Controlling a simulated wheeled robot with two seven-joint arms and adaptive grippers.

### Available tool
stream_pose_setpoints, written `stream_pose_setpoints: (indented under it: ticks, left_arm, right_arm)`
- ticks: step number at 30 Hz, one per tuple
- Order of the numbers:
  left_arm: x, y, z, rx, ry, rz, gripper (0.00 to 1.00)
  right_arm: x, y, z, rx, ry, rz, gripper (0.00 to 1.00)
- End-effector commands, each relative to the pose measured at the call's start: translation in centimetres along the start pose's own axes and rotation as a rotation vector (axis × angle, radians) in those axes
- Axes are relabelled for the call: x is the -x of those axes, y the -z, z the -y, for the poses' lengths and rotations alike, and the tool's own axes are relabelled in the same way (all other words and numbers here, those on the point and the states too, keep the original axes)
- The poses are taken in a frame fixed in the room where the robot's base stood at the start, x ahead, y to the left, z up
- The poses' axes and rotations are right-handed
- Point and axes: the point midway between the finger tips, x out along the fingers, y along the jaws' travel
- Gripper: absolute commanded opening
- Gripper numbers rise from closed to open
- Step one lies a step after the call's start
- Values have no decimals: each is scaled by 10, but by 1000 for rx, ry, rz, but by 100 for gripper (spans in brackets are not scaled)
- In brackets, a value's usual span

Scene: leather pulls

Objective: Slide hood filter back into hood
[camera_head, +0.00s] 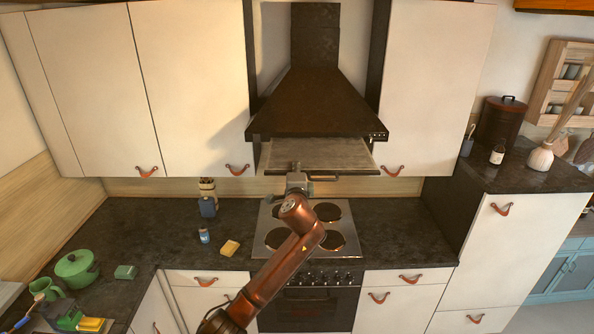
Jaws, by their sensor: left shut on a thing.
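The dark range hood (318,103) hangs on the wall between the cream upper cabinets. The hood filter (325,153), a flat grey panel, sticks out forward from under the hood's lower edge. A dark handle (325,178) shows along its front edge. My left arm reaches up from the bottom of the view over the stove. My left gripper (297,174) is at the filter's front edge, left of its middle, and is shut on it. The fingertips are small and partly hidden by the wrist. My right gripper is not in view.
The stove (272,240) with several burners lies below the filter. A green pot (77,268) is at the far left. The counter right of the stove is clear.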

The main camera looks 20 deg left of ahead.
Motion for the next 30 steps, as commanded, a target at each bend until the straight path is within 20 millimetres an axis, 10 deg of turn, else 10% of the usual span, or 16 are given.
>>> stream_pose_setpoints:
  ticks: [30]
  left_arm:
    - [-48,0,3,1,4,0,0]
  right_arm:
    - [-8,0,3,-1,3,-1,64]
